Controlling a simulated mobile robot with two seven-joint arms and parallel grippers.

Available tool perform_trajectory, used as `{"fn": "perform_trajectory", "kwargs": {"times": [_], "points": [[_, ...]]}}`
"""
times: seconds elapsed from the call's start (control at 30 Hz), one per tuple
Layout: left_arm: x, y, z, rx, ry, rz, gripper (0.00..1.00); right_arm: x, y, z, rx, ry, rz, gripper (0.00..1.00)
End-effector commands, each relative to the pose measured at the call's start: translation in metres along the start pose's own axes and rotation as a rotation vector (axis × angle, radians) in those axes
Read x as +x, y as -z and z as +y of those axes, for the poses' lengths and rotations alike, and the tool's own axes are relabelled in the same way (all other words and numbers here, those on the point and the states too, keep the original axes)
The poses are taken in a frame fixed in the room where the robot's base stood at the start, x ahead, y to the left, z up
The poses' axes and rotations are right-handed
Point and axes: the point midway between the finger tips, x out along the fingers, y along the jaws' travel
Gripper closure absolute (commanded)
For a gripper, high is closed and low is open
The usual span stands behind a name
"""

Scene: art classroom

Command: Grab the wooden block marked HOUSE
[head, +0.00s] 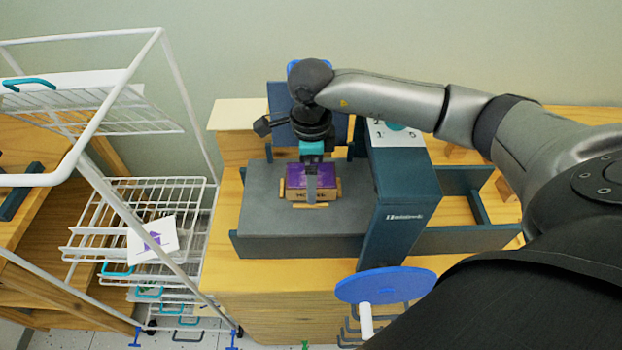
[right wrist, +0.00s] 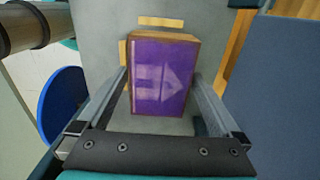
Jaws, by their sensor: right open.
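The wooden block (head: 297,181) has a purple, inked-looking top and bare wooden sides. Dark lettering on its front side is partly hidden by a finger, so I cannot read the whole word. It sits on the grey press bed (head: 265,215) between small wooden strips. My right gripper (head: 312,184) points down over the block. In the right wrist view, the block (right wrist: 162,75) shows a pale house-like or arrow-like shape on its purple top. The open fingers of my right gripper (right wrist: 160,88) stand on either side of it. My left gripper is not in view.
A dark blue press frame (head: 400,200) rises close to the right of the block. A blue wheel (head: 385,285) sticks out in front. A white wire drying rack (head: 140,215) with a purple-printed sheet (head: 152,238) stands at left. The bed's left part is clear.

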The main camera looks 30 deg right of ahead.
Motion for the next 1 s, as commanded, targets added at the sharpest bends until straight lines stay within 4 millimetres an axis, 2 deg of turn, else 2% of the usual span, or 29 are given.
{"fn": "perform_trajectory", "kwargs": {"times": [0.23,0.9,1.0], "points": [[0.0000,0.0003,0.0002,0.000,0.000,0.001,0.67,0.0018,-0.0003,-0.0002,0.000,0.000,0.000,0.00],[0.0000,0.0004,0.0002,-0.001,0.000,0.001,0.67,0.0011,-0.0004,-0.0004,0.000,0.001,-0.001,0.75],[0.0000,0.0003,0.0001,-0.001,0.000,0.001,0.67,0.0007,-0.0005,-0.0007,0.000,0.002,-0.002,0.80]]}}
